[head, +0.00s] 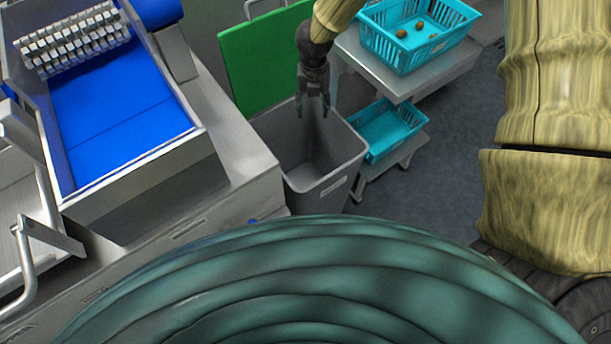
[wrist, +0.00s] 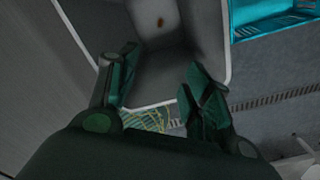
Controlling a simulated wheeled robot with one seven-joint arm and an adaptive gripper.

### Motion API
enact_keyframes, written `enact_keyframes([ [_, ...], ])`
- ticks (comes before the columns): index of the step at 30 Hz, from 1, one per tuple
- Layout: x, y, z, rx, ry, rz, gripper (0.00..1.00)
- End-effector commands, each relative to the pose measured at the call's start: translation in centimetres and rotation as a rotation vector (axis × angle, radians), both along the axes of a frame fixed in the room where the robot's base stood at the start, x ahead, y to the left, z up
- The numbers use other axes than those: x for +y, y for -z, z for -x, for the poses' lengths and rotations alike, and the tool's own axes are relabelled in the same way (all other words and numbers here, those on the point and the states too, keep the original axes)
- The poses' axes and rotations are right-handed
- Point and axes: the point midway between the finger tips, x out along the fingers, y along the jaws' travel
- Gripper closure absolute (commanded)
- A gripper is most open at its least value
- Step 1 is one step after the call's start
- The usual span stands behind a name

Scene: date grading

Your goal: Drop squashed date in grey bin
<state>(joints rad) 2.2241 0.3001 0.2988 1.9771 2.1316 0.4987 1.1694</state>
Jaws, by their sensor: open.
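The grey bin (head: 322,190) stands on the floor beside the metal machine, with its mouth open upward. My gripper (head: 314,108) hangs pointing down over the bin's mouth, near its back edge. In the wrist view my gripper (wrist: 163,72) has its fingers spread with nothing between them. A small brown thing that looks like the date (wrist: 160,22) shows inside the bin, below and apart from the fingers. I cannot tell whether it rests on the bottom or is still falling. The head view does not show it inside the bin.
A blue belt (head: 120,110) on a metal machine is at the left. A green panel (head: 255,55) stands behind the bin. A turquoise crate (head: 455,45) with a few dates sits on a trolley at the right, above another turquoise crate (head: 385,130). Open floor lies right of the bin.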

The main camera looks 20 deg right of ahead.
Motion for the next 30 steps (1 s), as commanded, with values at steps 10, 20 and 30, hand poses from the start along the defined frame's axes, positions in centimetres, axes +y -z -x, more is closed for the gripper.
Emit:
enact_keyframes([
  [10, 0.0, -4.2, 0.0, 0.000, -0.001, -0.001, 0.50],
  [20, 0.0, -4.7, 0.0, 0.000, -0.001, 0.000, 0.50],
  [30, 0.1, -4.7, 0.0, 0.000, -0.002, 0.000, 0.50],
])
